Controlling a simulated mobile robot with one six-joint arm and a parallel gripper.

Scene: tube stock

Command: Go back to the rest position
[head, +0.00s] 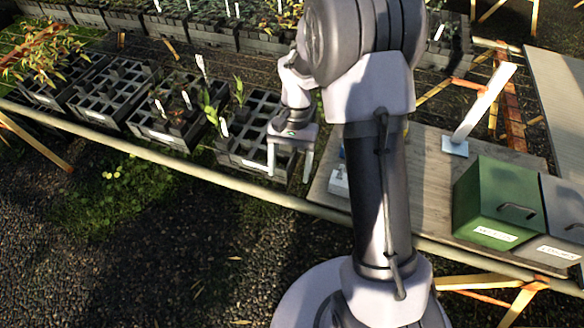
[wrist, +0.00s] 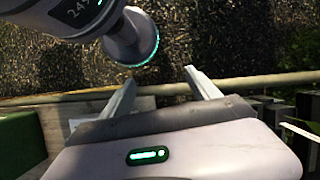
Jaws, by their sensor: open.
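My gripper (head: 290,164) hangs from my folded arm near the front edge of the bench, in front of a black tube crate (head: 256,160). Its two fingers point down and stand apart with nothing between them. In the wrist view my gripper (wrist: 160,92) also shows two spread, empty fingers, with the bench's front rail and dark gravel beyond them. My arm hides part of the bench behind it in the head view.
Black crates (head: 165,118) with plants and white labels line the bench at left. A green bin (head: 497,195) and a grey bin (head: 565,215) stand on the board at right, near a white post (head: 485,105) on a base. Gravel (head: 140,255) in front is clear.

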